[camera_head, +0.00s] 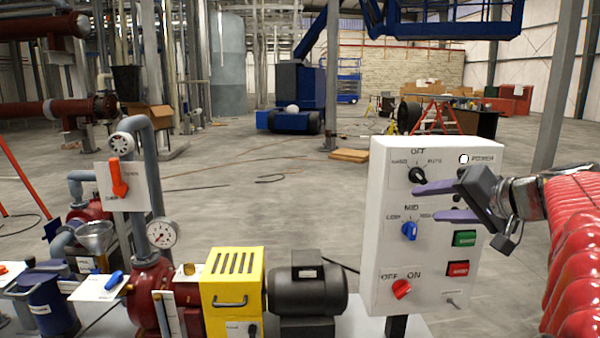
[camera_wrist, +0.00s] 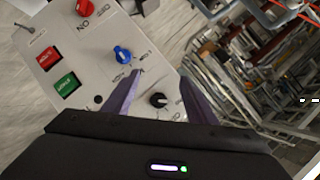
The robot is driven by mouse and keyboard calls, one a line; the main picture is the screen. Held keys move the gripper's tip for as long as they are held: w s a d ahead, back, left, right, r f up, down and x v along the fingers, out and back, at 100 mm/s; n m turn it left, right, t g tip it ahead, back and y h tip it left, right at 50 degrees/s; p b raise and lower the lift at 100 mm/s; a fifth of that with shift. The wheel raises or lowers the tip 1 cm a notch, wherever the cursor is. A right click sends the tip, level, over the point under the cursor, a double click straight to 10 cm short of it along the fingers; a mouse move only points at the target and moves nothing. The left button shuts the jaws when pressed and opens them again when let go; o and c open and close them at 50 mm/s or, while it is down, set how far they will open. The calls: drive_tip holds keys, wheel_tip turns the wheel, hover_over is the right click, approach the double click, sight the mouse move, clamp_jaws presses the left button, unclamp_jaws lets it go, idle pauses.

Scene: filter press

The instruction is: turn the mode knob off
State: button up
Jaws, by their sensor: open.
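The mode knob (camera_head: 417,175) is the black knob at the top of the white control panel (camera_head: 376,215), under the labels HAND, OFF and AUTO. It also shows in the wrist view (camera_wrist: 158,101); its exact setting is too small to read. My gripper (camera_head: 425,201) is open and empty in front of the panel's upper half, with purple fingers. In the wrist view, the fingers (camera_wrist: 160,76) appear on either side of the mode knob. I cannot tell how far they are from the panel face or whether they touch the knob.
Below the mode knob are a blue knob (camera_head: 409,231), a red OFF/ON knob (camera_head: 402,289), a green button (camera_head: 464,238) and a red button (camera_head: 458,269). A black motor (camera_head: 308,290) and a yellow housing (camera_head: 232,290) stand left of the panel. Open floor lies behind.

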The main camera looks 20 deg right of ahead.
sight(423, 178)
drive_tip(key=s+d+r+t, duration=0.1)
drive_tip(key=s+d+r, duration=0.2)
drive_tip(key=d+r, duration=0.2)
drive_tip(key=shift+s+d+r+t+h, duration=0.2)
drive_tip(key=shift+s+r+t+h, duration=0.1)
drive_tip(key=shift+s, duration=0.1)
drive_tip(key=shift+f, duration=0.1)
drive_tip(key=x, duration=1.4)
drive_tip(key=shift+c, duration=0.2)
